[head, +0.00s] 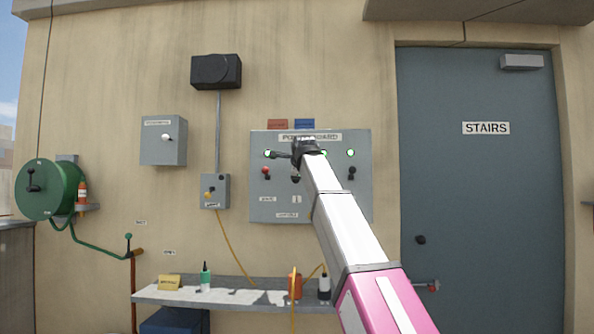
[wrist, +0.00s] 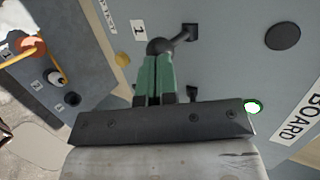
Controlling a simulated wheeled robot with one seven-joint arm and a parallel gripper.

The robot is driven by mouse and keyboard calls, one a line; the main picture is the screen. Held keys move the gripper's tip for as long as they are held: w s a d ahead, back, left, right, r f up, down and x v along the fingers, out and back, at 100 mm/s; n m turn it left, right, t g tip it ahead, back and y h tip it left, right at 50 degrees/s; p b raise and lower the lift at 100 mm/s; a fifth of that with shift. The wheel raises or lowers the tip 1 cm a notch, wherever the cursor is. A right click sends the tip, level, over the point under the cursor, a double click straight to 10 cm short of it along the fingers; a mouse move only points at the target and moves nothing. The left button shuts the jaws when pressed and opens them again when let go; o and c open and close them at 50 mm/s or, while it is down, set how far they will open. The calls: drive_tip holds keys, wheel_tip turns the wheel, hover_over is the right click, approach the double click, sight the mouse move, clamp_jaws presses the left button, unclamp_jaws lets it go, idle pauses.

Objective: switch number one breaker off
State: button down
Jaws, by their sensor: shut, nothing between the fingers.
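In the wrist view, my shut green fingers (wrist: 155,75) are empty. Their tips are at the black ball of a breaker lever (wrist: 178,40), beside a label "1" (wrist: 138,27). I cannot tell if they touch it. A dark round disc (wrist: 283,36) is on the board; a green lamp (wrist: 253,106) is lit beside another black lever (wrist: 193,92).
A grey shelf (head: 240,297) with bottles stands below the board. A small switch box (head: 220,191) and a grey cabinet (head: 163,140) are on the wall at left. A green hose reel (head: 48,195) is farther left. The stairs door (head: 480,190) is at right.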

drive_tip(key=shift+r, duration=0.15)
drive_tip(key=shift+r, duration=0.65)
